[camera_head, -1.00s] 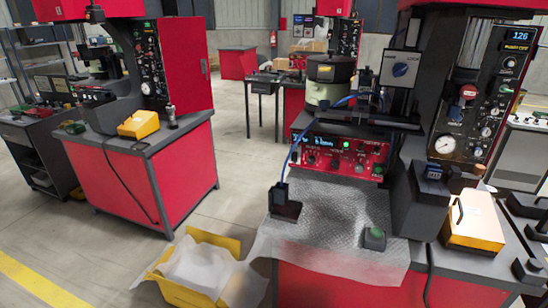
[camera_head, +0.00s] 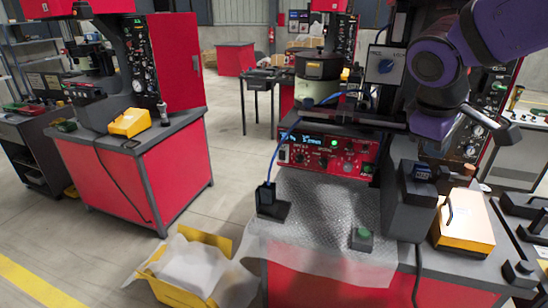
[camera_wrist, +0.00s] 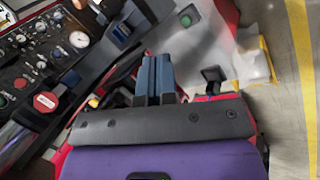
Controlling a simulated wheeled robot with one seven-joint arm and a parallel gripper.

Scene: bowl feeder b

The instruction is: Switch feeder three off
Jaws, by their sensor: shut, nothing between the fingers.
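A red control box (camera_head: 312,151) with a lit display, knobs and a glowing green light stands at the back of the near bench in the head view. A round bowl feeder (camera_head: 318,88) with a dark top is behind it. I cannot read a feeder number on either. My purple arm reaches in from the upper right, over the right side of the bench. My gripper (camera_wrist: 155,78) shows in the wrist view with its two blue-grey fingers together, empty, above the bench. The red box cannot be made out clearly in the wrist view.
An orange case (camera_head: 463,221) sits at right. A gauge panel (camera_wrist: 45,55) shows in the wrist view. A yellow bin (camera_head: 160,277) is on the floor.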

